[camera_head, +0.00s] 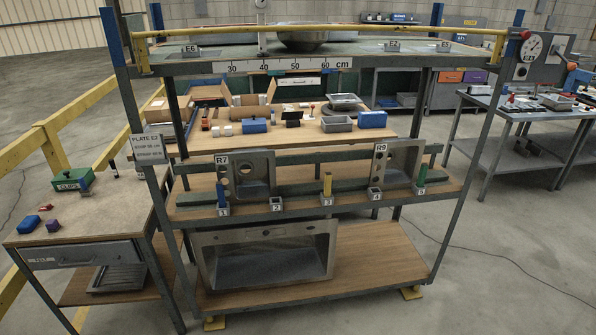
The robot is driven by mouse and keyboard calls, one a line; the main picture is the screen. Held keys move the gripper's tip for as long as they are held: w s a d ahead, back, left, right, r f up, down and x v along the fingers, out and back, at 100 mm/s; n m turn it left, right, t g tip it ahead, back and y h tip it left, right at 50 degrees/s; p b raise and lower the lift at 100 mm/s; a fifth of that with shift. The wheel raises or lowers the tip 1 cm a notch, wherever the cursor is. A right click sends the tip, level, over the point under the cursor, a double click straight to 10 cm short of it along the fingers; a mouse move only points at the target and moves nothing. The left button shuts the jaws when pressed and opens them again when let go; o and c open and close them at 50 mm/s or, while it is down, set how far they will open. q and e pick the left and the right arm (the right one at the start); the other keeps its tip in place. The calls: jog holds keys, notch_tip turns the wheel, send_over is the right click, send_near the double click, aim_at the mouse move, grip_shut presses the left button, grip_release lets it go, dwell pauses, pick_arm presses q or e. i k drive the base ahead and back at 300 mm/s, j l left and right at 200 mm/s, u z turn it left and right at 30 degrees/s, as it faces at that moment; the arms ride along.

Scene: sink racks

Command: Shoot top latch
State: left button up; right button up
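I cannot single out a part that is clearly a top latch. A yellow bar (320,29) runs across the top of the steel rack. A small red knob (524,35) sits near its right end, beside a round dial gauge (531,48). On the middle shelf, a sink panel marked R7 (261,171) stands left and one marked R9 (402,158) stands right. Along the shelf front, a blue pin (221,194) stands at holder 1, a yellow pin (327,184) at 3 and a green pin (421,174) at 5. Neither of my grippers is in view.
A large steel sink (268,262) lies on the bottom shelf. A side table (96,218) with a green box (73,180) stands left. A workbench with boxes and blocks is behind the rack. Another table (525,112) stands right. The floor at front right is clear apart from a thin cable.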

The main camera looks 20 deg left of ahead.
aim_at(526, 35)
jog(key=i+l+u, duration=0.1)
jog(key=i, duration=0.65)
jog(key=i+l+u, duration=0.1)
jog(key=i, duration=0.6)
